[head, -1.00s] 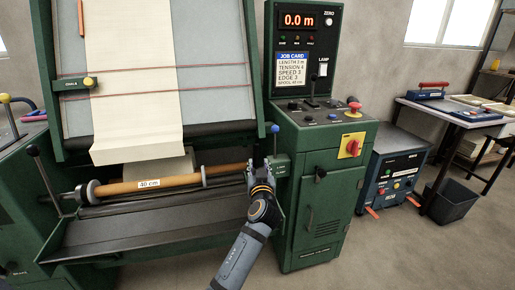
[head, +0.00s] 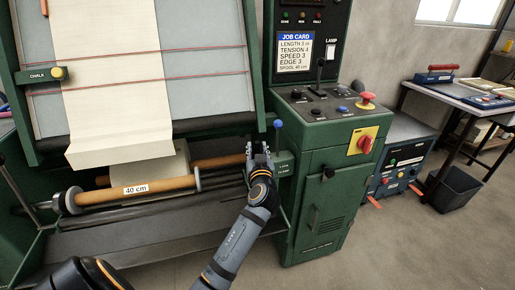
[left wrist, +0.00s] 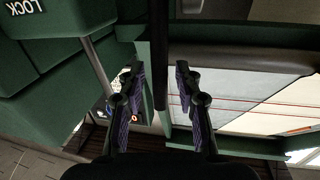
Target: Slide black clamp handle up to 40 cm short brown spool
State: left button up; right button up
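The brown spool (head: 165,186), with a white "40 cm" label, lies across the green machine between a left flange (head: 72,200) and a right disc (head: 197,180). A black-tipped grey lever (head: 20,192) leans at the left frame edge; I cannot tell whether it is the black clamp handle. My left gripper (head: 261,152) is right of the spool, apart from it, beside the lock box (head: 285,163) with its blue-knobbed lever (head: 278,125). In the left wrist view the left gripper (left wrist: 159,92) has its fingers apart, with a dark bar beyond the gap; contact cannot be told. My right gripper is out of view.
A second brown roll (head: 218,162) lies behind the spool. Cream cloth (head: 120,100) hangs over the grey panel above. A green control cabinet (head: 325,190) with a red button (head: 366,98) stands at the right. A metal tray (head: 150,235) lies below the spool.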

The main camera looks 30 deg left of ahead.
pick_arm(q)
grip_shut()
jog(key=shift+a+f, duration=0.1)
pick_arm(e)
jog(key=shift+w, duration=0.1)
